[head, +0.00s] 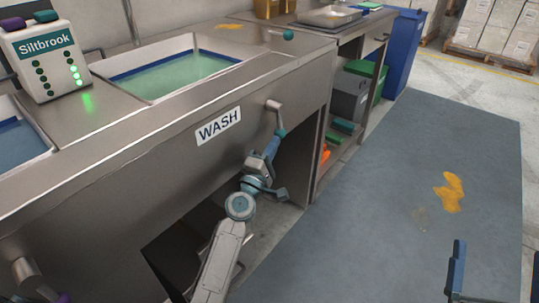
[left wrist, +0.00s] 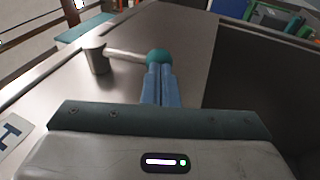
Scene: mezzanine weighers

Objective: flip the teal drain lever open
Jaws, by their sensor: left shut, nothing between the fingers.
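The teal drain lever (head: 275,113) is on the steel front panel, right of the WASH label. Its metal arm points down from its pivot in the head view and ends in a teal knob. In the left wrist view the lever (left wrist: 125,55) reaches from its round pivot to the teal knob. My left gripper (head: 274,148) is just below the knob, its blue fingers shut and empty. In the left wrist view the fingertips (left wrist: 159,68) overlap the knob's lower edge; contact is unclear. My right gripper (head: 496,262) shows partly at the lower right, fingers apart over the floor.
The wash basin (head: 165,75) holds greenish water above the panel. Another lever with a purple knob (head: 64,298) is at the lower left. The Siltbrook box (head: 45,60) stands on the counter. An open bay lies under the counter; the grey mat (head: 400,160) is mostly clear.

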